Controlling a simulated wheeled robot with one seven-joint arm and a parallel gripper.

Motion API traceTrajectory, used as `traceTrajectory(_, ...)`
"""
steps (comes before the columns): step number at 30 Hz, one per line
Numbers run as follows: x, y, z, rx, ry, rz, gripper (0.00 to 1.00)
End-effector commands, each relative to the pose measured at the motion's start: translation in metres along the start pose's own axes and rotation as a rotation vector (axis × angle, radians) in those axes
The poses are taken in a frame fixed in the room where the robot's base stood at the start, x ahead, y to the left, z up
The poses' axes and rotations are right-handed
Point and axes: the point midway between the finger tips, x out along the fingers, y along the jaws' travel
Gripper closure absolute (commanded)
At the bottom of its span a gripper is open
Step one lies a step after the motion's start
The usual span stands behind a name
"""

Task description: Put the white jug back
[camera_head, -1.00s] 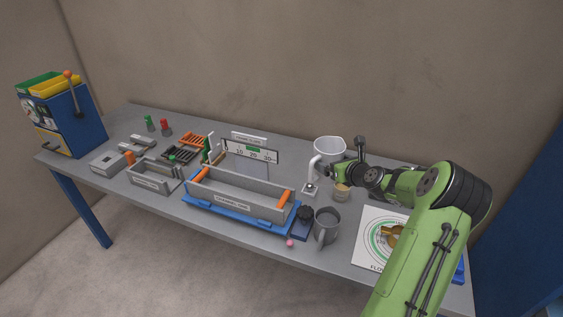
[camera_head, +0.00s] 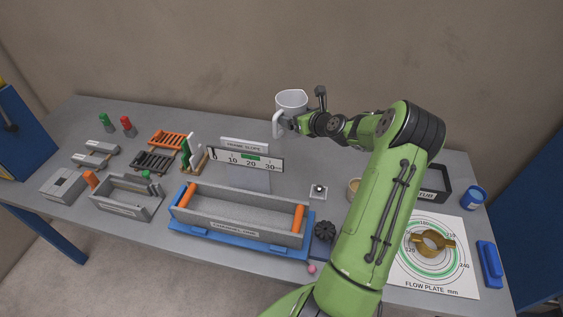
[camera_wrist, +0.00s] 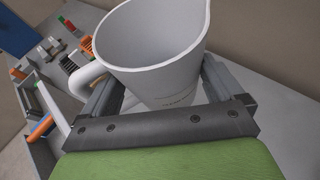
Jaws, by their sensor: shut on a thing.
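The white jug (camera_head: 290,101) is upright or nearly so, in front of the wall and over the back of the table in the head view. Its handle points left. My gripper (camera_head: 299,122) is shut on the jug from the right. In the wrist view the jug (camera_wrist: 160,55) stands between the two fingers of my gripper (camera_wrist: 165,95), with its open mouth toward the camera. Its underside is hidden in the wrist view. It appears to be held above the tabletop.
A slope scale board (camera_head: 245,160) stands left of the jug, behind a grey channel trough (camera_head: 240,212) on a blue base. A beige cup (camera_head: 353,188), a flow plate sheet (camera_head: 440,275) and a blue pot (camera_head: 474,197) are at right. Bare table (camera_head: 295,170) lies below the jug.

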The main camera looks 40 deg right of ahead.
Motion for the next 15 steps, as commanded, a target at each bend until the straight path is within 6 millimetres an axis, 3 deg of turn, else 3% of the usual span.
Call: traceTrajectory(15,0.025,-0.002,-0.059,-0.001,-0.002,0.0,0.48)
